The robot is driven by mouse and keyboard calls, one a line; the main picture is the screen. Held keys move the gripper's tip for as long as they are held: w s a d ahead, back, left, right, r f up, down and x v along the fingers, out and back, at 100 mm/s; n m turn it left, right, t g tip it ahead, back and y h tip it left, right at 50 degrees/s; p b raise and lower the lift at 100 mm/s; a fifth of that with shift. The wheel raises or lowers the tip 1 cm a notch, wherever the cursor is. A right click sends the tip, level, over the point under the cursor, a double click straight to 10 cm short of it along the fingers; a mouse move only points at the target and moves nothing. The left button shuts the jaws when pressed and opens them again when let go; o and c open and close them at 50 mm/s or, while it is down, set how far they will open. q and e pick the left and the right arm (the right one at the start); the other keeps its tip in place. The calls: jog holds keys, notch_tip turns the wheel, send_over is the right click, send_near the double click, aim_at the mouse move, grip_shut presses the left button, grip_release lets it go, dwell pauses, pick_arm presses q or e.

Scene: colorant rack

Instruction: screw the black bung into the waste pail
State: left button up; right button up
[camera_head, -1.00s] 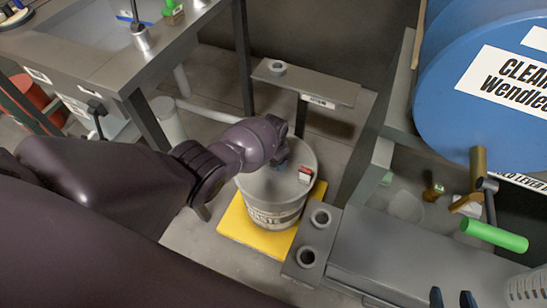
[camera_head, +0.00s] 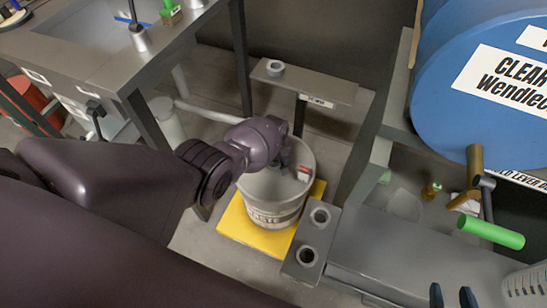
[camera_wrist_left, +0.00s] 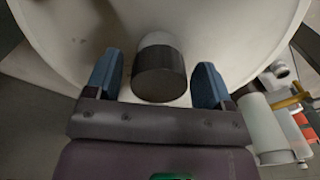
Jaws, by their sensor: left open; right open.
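The waste pail (camera_head: 275,218) is a grey-white bucket with a partly hidden label, standing upright on a yellow mat below my left arm. My left gripper (camera_head: 284,158) is over its lid, with the fingertips partly hidden by the wrist. In the left wrist view, the black bung (camera_wrist_left: 159,78), a dark cylinder with a lighter far part, lies between the two open blue fingers. A gap shows on each side of it. Whether its thread sits in the lid cannot be told. My right gripper (camera_head: 452,299) is open at the bottom right edge, away from the pail.
The yellow mat (camera_head: 235,225) lies under the pail. A grey bracket with two round holders (camera_head: 291,262) stands close to its right. A metal shelf (camera_head: 325,88) is behind it, a workbench (camera_head: 90,75) at left, a blue drum (camera_head: 480,90) with a green-handled tap (camera_head: 492,233) at right.

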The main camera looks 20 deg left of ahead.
pick_arm(q)
jog(key=shift+n, duration=1.4)
jog(key=shift+w, duration=0.1)
jog(key=c, duration=0.8)
jog(key=shift+m, duration=0.4)
jog(key=shift+c, duration=0.2)
jog(key=o, duration=1)
jog(key=shift+o, duration=0.2)
